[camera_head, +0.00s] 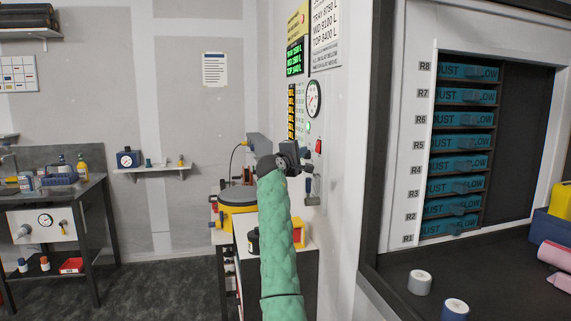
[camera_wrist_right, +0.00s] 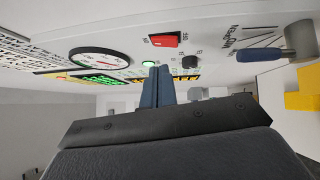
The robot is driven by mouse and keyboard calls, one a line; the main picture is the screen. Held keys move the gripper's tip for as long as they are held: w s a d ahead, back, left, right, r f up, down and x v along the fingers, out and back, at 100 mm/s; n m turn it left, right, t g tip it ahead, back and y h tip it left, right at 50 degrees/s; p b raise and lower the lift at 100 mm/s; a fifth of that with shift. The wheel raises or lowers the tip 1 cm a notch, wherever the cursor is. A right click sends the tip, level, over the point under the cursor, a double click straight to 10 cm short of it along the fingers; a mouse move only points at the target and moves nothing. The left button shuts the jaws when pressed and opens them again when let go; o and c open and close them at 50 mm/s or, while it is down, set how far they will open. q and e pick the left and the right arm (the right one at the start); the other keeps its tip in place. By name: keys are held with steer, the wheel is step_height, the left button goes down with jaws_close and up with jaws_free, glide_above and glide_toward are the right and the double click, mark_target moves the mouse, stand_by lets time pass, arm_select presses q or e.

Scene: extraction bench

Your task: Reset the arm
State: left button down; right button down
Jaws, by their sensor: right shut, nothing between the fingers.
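My right arm, in a green padded sleeve, rises through the middle of the head view. Its dark right gripper (camera_head: 303,157) is in front of the white control panel at the wall's edge. In the right wrist view the two blue-grey fingers of the right gripper (camera_wrist_right: 157,76) are together with nothing between them. They point at the panel near a green lamp (camera_wrist_right: 148,63), below a red switch (camera_wrist_right: 165,40). I cannot tell whether they touch the panel. My left gripper is not in view.
The panel carries a round gauge (camera_head: 314,98) and a blue-handled lever (camera_wrist_right: 260,54). A cabinet of labelled teal drawers (camera_head: 465,119) stands at right, above a dark worktop (camera_head: 395,282) with two small rolls. A yellow-sided machine (camera_head: 238,208) sits behind my arm.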

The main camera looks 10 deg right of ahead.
steer(key=s+a+m+y, duration=0.2)
steer(key=s+m+y, duration=0.2)
steer(key=s+m, duration=0.25)
steer(key=s+a+m+y, duration=0.3)
steer(key=s+m+y, duration=0.15)
steer(key=s, duration=0.25)
steer(key=s+a+f+n+g+y, duration=0.1)
steer(key=s+a+f+y, duration=0.15)
steer(key=s+f, duration=0.75)
steer(key=s+a+f+g+y, duration=0.25)
steer(key=s+f, duration=0.45)
steer(key=f, duration=0.7)
steer(key=s+a+f+n+g+y, duration=0.1)
steer(key=s+a+f+y, duration=0.15)
steer(key=s+f, duration=0.75)
steer(key=s+a+f+g+h, duration=0.1)
steer(key=s+f+g, duration=0.6)
steer(key=s+f, duration=2.3)
steer(key=s, duration=0.3)
steer(key=shift+f+n, duration=0.2)
steer(key=shift+n, duration=0.2)
